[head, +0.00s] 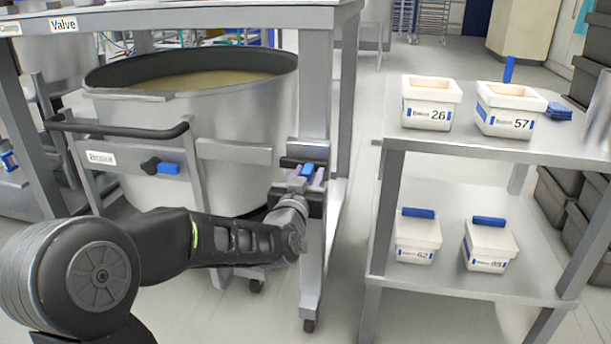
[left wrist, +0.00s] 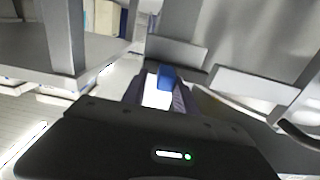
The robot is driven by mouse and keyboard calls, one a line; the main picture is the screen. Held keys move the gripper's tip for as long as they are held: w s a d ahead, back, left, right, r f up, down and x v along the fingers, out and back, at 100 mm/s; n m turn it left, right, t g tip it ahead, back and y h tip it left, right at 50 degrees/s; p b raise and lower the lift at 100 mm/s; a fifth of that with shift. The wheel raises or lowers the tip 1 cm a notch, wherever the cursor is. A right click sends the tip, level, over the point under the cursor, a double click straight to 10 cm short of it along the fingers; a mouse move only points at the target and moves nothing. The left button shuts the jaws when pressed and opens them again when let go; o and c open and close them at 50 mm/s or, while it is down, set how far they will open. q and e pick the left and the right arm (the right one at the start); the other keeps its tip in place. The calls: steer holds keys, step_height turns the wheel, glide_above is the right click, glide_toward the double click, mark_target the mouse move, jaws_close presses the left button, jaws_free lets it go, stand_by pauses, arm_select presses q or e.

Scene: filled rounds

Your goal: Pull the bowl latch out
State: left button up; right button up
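The bowl latch (head: 307,170) shows as a small blue grip on a dark mount at the right end of the bowl's grey frame, beside the table leg. My left gripper (head: 308,176) is at it, with one purple finger on each side of the blue grip. In the left wrist view the blue grip (left wrist: 166,77) stands between the tips of my left gripper (left wrist: 163,88). A bright gap shows between the fingers, so they look open around it. Whether either finger touches it is not clear. The large steel bowl (head: 190,135) stands behind. My right gripper is out of view.
A blue brake handle (head: 168,169) sits on the frame by the label "Brake", left of my gripper. A black handrail (head: 120,130) runs along the bowl's front. A two-level steel table (head: 470,280) with labelled white tubs stands right. Open floor (head: 345,240) lies between.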

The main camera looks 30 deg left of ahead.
arm_select(q)
steer(key=shift+o, duration=0.7)
steer(key=shift+a, duration=0.1)
steer(key=shift+s, duration=0.2)
steer(key=p+v, duration=0.2)
steer(key=v, duration=0.5)
steer(key=shift+s+d, duration=0.2)
steer(key=shift+s, duration=0.05)
